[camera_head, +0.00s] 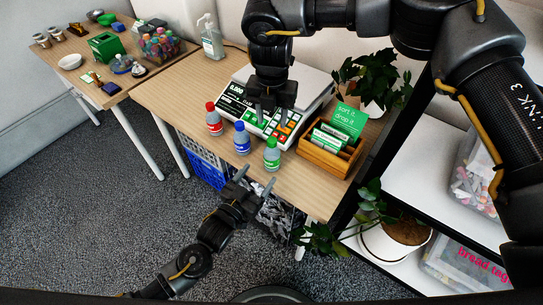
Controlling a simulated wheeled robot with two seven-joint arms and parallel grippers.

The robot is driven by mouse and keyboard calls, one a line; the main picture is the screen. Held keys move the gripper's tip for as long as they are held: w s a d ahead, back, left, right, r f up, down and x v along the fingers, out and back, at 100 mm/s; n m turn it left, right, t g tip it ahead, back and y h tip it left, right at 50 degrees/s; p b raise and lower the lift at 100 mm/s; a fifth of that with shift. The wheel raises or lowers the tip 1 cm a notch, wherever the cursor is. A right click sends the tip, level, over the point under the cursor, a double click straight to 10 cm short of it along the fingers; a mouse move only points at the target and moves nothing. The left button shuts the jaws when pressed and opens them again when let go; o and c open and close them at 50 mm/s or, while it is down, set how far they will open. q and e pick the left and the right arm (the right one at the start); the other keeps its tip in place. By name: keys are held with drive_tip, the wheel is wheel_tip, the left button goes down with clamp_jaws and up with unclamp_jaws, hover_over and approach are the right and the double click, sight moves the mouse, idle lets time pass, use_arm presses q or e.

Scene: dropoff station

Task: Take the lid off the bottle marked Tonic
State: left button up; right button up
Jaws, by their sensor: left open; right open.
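Three small bottles with coloured lids stand upright in a slanting row along the front of the wooden table: one red-lidded (213,120), one blue-lidded (242,139) and one green-lidded (272,156). All lids look seated. The label writing is too small to read, so I cannot tell which is marked Tonic. My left gripper (257,179) is open and empty at the table's front edge, just below the blue-lidded and green-lidded bottles in the picture and apart from both. My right gripper (271,113) is open and points down over the scale, behind the bottles.
A weighing scale (314,82) stands behind the bottles. A wooden card box (326,158) is at their right, with a plant (376,76) behind it. A pump bottle (211,40) stands at the back. Bare tabletop (175,88) lies to the left. A blue crate (205,164) sits below the table.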

sight(267, 162)
use_arm(q)
drive_tip(key=x, duration=0.7)
drive_tip(key=shift+w+a+f, duration=0.15)
drive_tip(key=shift+f, duration=0.15)
use_arm(e)
drive_tip(key=shift+w+f, duration=0.4)
drive_tip(key=shift+w, duration=0.2)
use_arm(q)
drive_tip(key=shift+x, duration=0.75)
use_arm(e)
drive_tip(key=shift+s+r, duration=0.15)
drive_tip(key=shift+s, duration=0.05)
use_arm(q)
drive_tip(key=shift+w+d, duration=0.35)
drive_tip(key=shift+w, duration=0.15)
use_arm(e)
drive_tip(key=shift+w, duration=0.2)
use_arm(q)
drive_tip(key=shift+s, duration=0.1)
use_arm(e)
drive_tip(key=shift+s, duration=0.15)
